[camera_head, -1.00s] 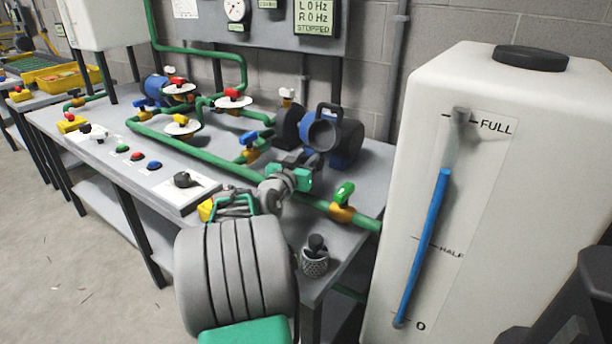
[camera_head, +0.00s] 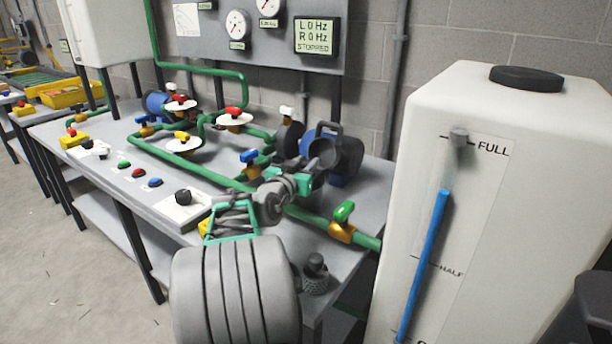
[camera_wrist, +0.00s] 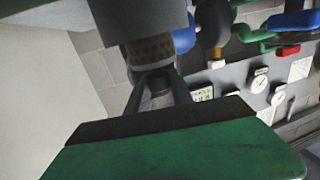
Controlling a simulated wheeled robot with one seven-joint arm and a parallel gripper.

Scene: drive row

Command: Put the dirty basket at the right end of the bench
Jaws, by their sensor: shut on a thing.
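In the wrist view my gripper (camera_wrist: 158,92) has its dark fingers shut on the dark knob of a brown mesh basket (camera_wrist: 150,50). The basket's far end meets a dark grey cylinder (camera_wrist: 135,14); I cannot tell whether it is inside it. In the head view my gripper (camera_head: 312,182) is over the bench by the blue pump, and the basket it holds is hidden or too dark to make out. A second, grey mesh basket with a black knob (camera_head: 316,274) stands upright at the right end of the bench (camera_head: 366,200).
A white tank (camera_head: 480,120) stands close to the bench's right end. Green pipe with a green-handled valve (camera_head: 342,218) runs along the bench front.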

